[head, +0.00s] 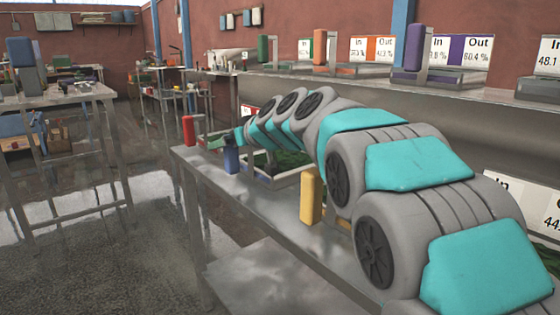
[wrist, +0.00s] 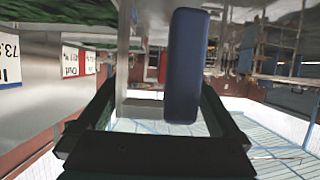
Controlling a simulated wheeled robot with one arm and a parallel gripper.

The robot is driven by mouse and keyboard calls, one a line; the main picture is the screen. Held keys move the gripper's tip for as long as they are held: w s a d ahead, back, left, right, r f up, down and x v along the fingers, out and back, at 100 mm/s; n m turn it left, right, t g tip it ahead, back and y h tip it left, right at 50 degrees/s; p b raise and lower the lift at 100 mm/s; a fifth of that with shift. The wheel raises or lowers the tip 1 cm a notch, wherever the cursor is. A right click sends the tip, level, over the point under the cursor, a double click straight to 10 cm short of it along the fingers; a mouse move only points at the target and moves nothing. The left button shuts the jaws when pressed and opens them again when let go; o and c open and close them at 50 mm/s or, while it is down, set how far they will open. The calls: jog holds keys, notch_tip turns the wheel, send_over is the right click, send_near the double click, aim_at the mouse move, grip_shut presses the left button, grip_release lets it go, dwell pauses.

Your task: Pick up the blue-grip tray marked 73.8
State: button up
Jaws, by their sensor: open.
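The blue grip (head: 231,159) stands upright at the near edge of the bench in the head view, beside a tray with green contents (head: 290,160). The blue grip also shows large in the wrist view (wrist: 187,65). My gripper (wrist: 158,98) is open, its two dark fingers spread to the left and right of the lower end of the grip in the picture. I cannot tell whether they touch it. In the head view my gripper (head: 240,138) is small, by the top of the grip. An upside-down sign (wrist: 10,70) reading "73." and "In" shows at the left of the wrist view.
A red grip (head: 188,130) stands farther along the bench (head: 235,190), and a yellow grip (head: 309,195) stands nearer. An upper shelf (head: 350,85) holds green, orange and purple grips behind my arm. The floor (head: 150,240) left of the bench is open up to another table (head: 60,97).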

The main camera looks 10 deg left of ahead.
jog(key=shift+c, duration=0.2)
grip_shut()
dwell(0.6)
